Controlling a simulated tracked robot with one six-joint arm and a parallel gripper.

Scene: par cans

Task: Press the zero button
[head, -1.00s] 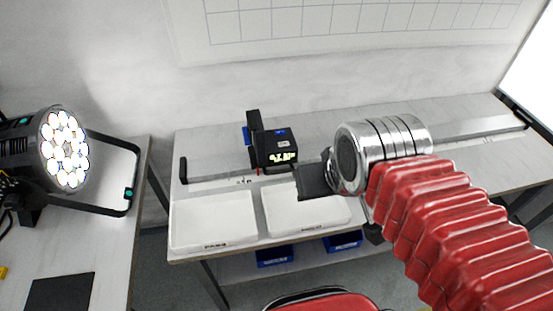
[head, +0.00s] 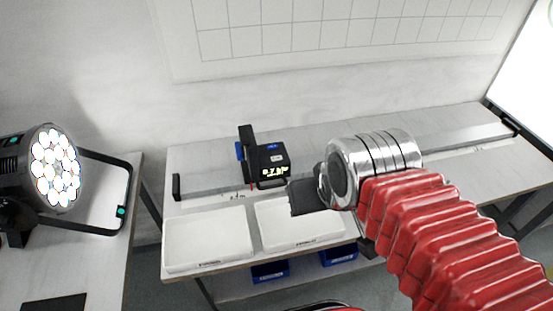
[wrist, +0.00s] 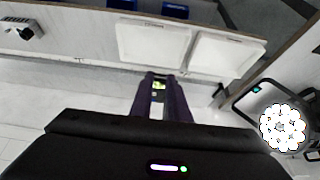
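I cannot tell which mark is the zero button, and the digits are blurred. My gripper (head: 308,197) is just right of and in front of the unit, above the bench, apparently not touching it. In the wrist view my gripper's dark fingers (wrist: 163,82) stand a narrow gap apart with nothing held. The lit display (wrist: 158,86) shows between them.
Two white trays, left (head: 207,242) and right (head: 290,229), lie along the bench's front edge. The metal rail (head: 460,137) runs right. Blue bins (head: 270,270) sit below the bench. A lit par can (head: 55,168) with a black yoke stands on the left table.

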